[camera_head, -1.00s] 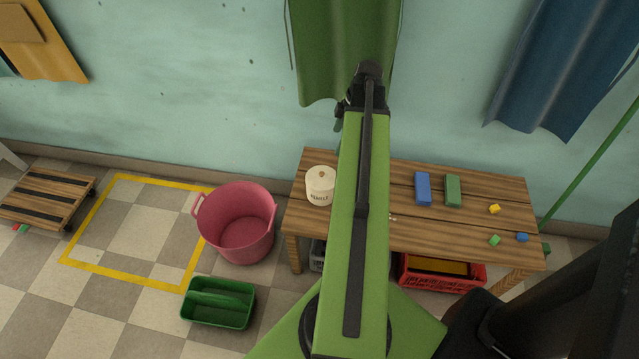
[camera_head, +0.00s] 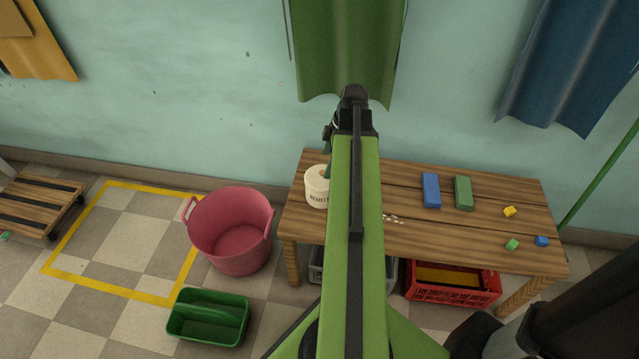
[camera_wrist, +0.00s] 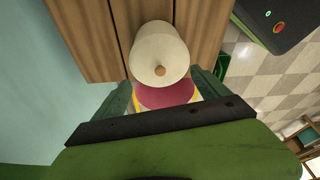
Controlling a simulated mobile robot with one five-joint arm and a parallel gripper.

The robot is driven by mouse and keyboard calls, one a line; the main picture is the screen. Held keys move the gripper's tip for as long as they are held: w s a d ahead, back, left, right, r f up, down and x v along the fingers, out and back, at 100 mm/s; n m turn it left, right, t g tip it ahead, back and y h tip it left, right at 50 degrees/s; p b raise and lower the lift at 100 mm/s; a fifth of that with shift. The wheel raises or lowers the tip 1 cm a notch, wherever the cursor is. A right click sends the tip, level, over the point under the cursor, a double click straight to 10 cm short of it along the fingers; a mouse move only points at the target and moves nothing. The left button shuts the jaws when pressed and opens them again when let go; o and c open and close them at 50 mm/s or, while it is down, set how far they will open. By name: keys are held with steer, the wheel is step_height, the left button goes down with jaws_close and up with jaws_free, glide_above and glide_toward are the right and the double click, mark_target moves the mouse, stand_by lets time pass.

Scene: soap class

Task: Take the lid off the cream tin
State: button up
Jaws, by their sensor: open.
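The cream tin (camera_head: 315,192) stands upright at the left end of the wooden table, its right side hidden behind my arm. It has dark lettering on its front and a pale lid. In the wrist view, the lid (camera_wrist: 155,48) is on the tin, with a small brown knob (camera_wrist: 160,71) facing the camera. My gripper (camera_wrist: 160,82) is open and empty, its two green fingers spread on either side below the knob in the picture. In the head view, the gripper (camera_head: 328,164) is partly hidden by my arm, close above the tin.
The wooden table (camera_head: 440,238) also bears a blue block (camera_head: 431,190), a green block (camera_head: 463,193) and several small cubes to the right. A pink tub (camera_head: 232,230) and a green caddy (camera_head: 208,316) stand on the floor left. A red crate (camera_head: 455,290) sits below the table.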

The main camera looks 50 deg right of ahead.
mark_target(323, 172)
steer(key=b+x, duration=0.4)
steer(key=x, duration=0.1)
steer(key=shift+r, duration=0.2)
steer(key=shift+s+a, duration=0.1)
steer(key=c, duration=1.6)
steer(key=shift+c, duration=0.2)
